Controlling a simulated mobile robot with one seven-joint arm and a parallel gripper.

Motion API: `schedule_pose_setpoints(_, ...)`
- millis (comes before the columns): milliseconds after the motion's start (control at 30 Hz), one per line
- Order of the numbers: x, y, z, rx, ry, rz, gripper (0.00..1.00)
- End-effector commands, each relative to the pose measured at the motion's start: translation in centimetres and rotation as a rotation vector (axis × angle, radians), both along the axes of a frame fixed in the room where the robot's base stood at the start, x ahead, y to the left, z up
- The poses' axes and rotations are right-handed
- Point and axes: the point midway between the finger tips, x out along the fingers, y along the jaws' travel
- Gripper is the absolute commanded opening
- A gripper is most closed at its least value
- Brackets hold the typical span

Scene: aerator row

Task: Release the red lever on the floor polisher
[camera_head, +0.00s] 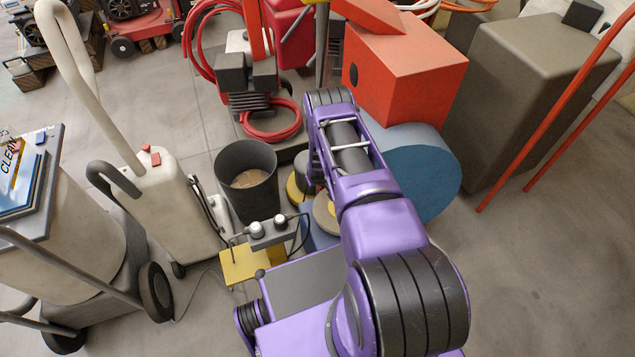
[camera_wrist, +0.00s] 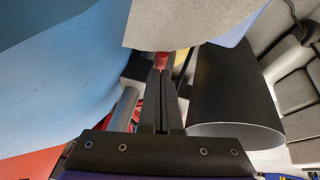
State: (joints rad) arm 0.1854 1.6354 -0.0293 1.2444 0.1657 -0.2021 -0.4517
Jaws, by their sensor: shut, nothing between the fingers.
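In the wrist view my gripper (camera_wrist: 162,75) is shut, with its two dark fingers side by side. A small red part (camera_wrist: 161,60), which looks like the lever, shows right at the fingertips, partly hidden by them. It sits below the edge of a grey-beige slab (camera_wrist: 185,22); I cannot tell whether the fingers touch it. A large blue body (camera_wrist: 55,75) fills the left; it looks like the blue drum (camera_head: 435,180) in the head view, perhaps part of the polisher. In the head view my arm hides the fingertips and the lever.
A dark bin (camera_head: 246,180) stands left of my arm; a dark cylinder (camera_wrist: 228,90) is close on the right in the wrist view. A red-orange box (camera_head: 405,75) and a grey cabinet (camera_head: 530,95) stand behind. A cream machine (camera_head: 170,200) stands left.

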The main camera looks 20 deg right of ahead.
Motion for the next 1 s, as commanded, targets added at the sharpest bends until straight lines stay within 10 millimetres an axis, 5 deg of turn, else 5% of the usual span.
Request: schedule_pose_setpoints(1000,-1.6,-0.2,-1.8,0.001,0.013,-0.002,0.0)
